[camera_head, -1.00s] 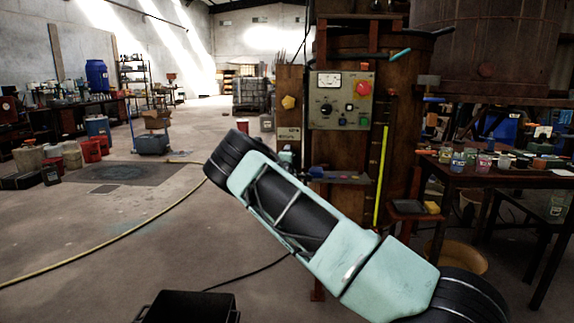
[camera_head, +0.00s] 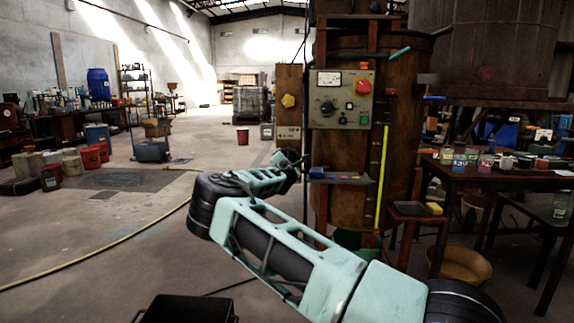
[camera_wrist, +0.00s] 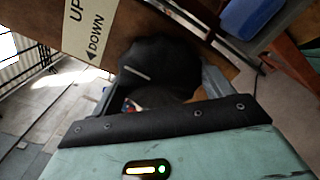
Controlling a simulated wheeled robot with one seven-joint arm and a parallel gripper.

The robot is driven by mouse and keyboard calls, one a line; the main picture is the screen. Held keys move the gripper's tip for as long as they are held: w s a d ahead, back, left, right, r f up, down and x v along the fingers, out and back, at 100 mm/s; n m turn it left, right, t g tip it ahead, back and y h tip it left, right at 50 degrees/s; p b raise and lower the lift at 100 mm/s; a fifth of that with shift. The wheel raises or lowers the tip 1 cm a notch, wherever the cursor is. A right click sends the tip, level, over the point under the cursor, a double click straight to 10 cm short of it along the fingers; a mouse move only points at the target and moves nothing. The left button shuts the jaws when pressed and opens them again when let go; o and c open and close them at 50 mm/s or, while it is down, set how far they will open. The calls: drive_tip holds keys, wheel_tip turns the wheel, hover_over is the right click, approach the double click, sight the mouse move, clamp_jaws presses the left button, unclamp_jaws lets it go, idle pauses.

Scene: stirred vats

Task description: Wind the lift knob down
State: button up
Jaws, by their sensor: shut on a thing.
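The lift knob (camera_wrist: 160,62) is a dark, lobed knob with a pale line on its face. It fills the middle of the wrist view, against a brown wooden panel beside a cream label (camera_wrist: 88,35) reading UP and DOWN. My gripper (camera_wrist: 158,84) has one finger on each side of the knob and is shut on it. In the head view my gripper (camera_head: 297,163) is at the lower end of the wooden panel, just under the small label (camera_head: 287,133). The knob is hard to make out there.
A grey control box (camera_head: 341,99) with a red button and dial is on the vat frame, above right of my gripper. A yellow knob (camera_head: 288,101) is above the label.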

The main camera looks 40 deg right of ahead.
drive_tip(key=shift+s+d, duration=0.15)
idle(0.4)
drive_tip(key=o, duration=1)
drive_tip(key=shift+c, duration=0.2)
drive_tip(key=v, duration=1.7)
drive_tip(key=shift+s, duration=0.1)
